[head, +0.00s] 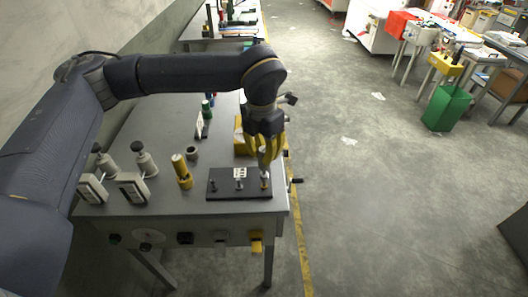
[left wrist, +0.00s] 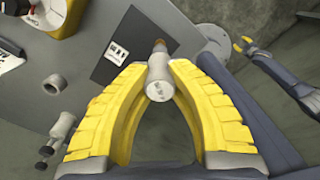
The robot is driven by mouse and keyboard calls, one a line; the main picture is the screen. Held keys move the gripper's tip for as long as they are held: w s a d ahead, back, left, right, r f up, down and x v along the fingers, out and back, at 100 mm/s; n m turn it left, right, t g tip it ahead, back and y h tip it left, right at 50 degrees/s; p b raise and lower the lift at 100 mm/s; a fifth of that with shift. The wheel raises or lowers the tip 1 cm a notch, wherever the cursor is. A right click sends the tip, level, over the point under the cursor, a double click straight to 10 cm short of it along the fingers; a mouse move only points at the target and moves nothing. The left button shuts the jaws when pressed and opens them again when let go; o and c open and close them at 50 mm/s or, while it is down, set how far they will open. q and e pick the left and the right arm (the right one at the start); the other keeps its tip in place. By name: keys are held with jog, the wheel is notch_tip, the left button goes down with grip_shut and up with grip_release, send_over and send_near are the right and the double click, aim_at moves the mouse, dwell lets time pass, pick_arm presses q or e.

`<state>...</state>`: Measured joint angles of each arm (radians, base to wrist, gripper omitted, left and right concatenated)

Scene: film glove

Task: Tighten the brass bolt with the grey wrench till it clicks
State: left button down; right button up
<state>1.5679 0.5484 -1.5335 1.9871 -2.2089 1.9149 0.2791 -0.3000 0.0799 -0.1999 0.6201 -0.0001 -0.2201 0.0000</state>
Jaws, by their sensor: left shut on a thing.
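My left gripper (head: 264,160) is over the right end of a dark plate (head: 225,190). In the left wrist view its yellow fingers (left wrist: 160,85) are shut on the grey wrench (left wrist: 158,72), a short grey cylinder. The wrench points down at the plate. A small brass-brown piece, seemingly the brass bolt (left wrist: 159,44), shows at the wrench's far end; whether they touch I cannot tell. My right gripper (left wrist: 243,45) seems to be the small yellow-tipped one at the upper right of the left wrist view, away from the plate; its opening is unclear.
Other bolts and a white tag (head: 240,172) are on the plate. A yellow box (head: 242,142) is behind. The bench edge (head: 287,210) is close on the right.

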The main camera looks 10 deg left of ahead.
pick_arm(q)
jog(key=shift+f, duration=0.7)
dwell(0.5)
jog(key=shift+m, duration=5.6)
jog(key=shift+m+g, duration=0.3)
jog(key=shift+m, duration=6.1)
jog(key=shift+r, duration=0.1)
jog(key=shift+r, duration=1)
